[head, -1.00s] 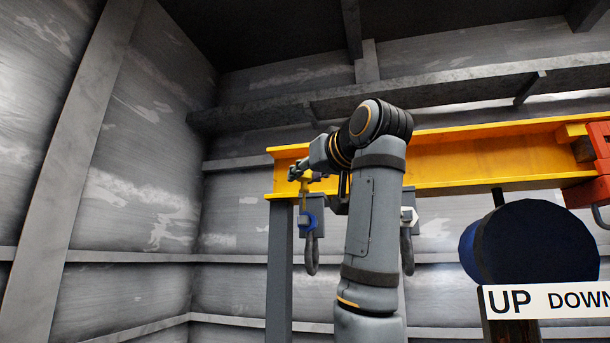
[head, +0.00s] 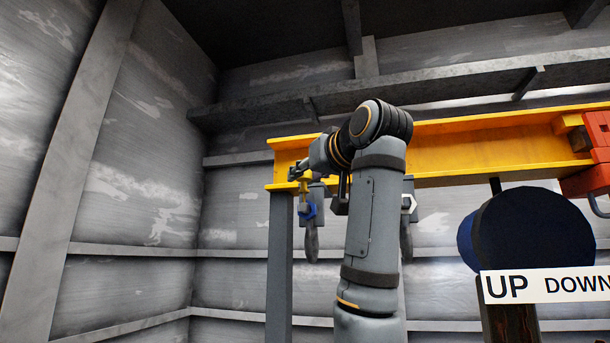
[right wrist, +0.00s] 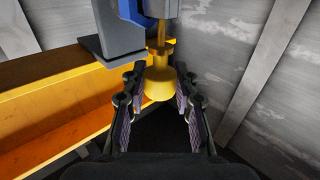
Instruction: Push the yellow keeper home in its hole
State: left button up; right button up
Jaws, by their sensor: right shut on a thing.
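The yellow keeper (right wrist: 158,84) is a pin with a thick round head and a thin stem. In the right wrist view my right gripper (right wrist: 160,94) is shut on its head, a finger on each side. The stem runs up to a grey fitting with a blue part (right wrist: 130,10) beside it; a length of stem shows below the fitting. The hole is hidden. In the head view my right gripper (head: 299,174) is small at the beam's left end, with the keeper (head: 304,187) just below it, above the blue part (head: 308,209). My left gripper is not in view.
A yellow beam (head: 490,145) on a grey post (head: 280,270) runs behind my arm. A grey bracket (head: 317,193) with a dark link (head: 312,245) hangs near the keeper. A red hoist part (head: 597,130), a dark blue drum (head: 540,230) and an UP/DOWN sign (head: 550,286) are at right.

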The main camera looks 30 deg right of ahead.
jog(key=shift+f+b, duration=1)
jog(key=shift+f, duration=0.15)
jog(key=o, duration=1.1)
jog(key=shift+s+r, duration=0.1)
jog(key=shift+s, duration=0.15)
jog(key=s, duration=0.4)
jog(key=s+a, duration=0.1)
jog(key=s, duration=0.2)
jog(key=shift+w, duration=0.1)
